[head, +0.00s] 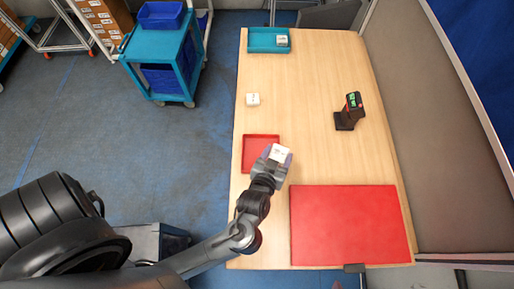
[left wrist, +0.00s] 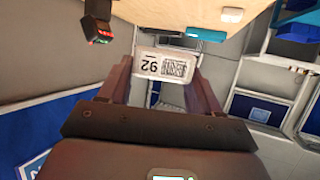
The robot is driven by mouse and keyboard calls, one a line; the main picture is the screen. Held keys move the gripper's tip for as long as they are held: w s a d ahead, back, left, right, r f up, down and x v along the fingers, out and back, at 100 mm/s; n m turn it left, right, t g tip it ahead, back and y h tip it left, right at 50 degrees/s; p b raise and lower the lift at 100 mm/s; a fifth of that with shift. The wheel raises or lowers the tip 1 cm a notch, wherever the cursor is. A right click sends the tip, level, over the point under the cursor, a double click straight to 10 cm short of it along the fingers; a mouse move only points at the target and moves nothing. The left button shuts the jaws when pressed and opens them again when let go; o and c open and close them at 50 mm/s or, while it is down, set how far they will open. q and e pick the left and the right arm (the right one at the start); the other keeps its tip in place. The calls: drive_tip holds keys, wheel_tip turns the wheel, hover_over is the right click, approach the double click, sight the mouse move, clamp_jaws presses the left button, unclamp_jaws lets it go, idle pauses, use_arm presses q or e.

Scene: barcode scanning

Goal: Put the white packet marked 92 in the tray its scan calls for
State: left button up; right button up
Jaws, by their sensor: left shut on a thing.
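My left gripper (head: 276,160) is shut on the white packet marked 92 (head: 279,153), held over the right edge of the red tray (head: 247,152) in the head view. In the left wrist view, the packet (left wrist: 165,65) sits between the fingers with its 92 and square code facing the camera, upside down. The scanner (head: 352,108) stands on the table at right with green lit marks; it also shows in the left wrist view (left wrist: 97,27). The teal tray (head: 257,47) at the back holds a white packet (head: 282,40). My right gripper is not seen.
Another white packet (head: 253,99) lies on the table between the two trays. A red mat (head: 350,225) covers the near right of the table (head: 310,90). A grey partition runs along the right side. The middle of the table is clear.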

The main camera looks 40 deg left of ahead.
use_arm(q)
drive_tip(key=shift+w+a+f, duration=0.6)
drive_tip(key=shift+a, duration=0.25)
drive_tip(key=shift+w+a+f, duration=0.5)
drive_tip(key=shift+a+f, duration=1.1)
drive_tip(key=shift+f, duration=0.1)
drive_tip(key=shift+w+a+f, duration=0.55)
drive_tip(key=shift+a+f, duration=1.1)
drive_tip(key=shift+f, duration=0.05)
drive_tip(key=shift+w+a+f, duration=0.5)
drive_tip(key=shift+a+f, duration=1.1)
drive_tip(key=shift+f, duration=0.1)
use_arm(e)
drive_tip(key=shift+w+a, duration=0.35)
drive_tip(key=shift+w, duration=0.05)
use_arm(q)
drive_tip(key=shift+f, duration=0.1)
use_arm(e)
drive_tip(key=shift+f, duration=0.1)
use_arm(q)
drive_tip(key=shift+f, duration=0.3)
drive_tip(key=o, duration=1.2)
drive_tip(key=shift+c, duration=0.2)
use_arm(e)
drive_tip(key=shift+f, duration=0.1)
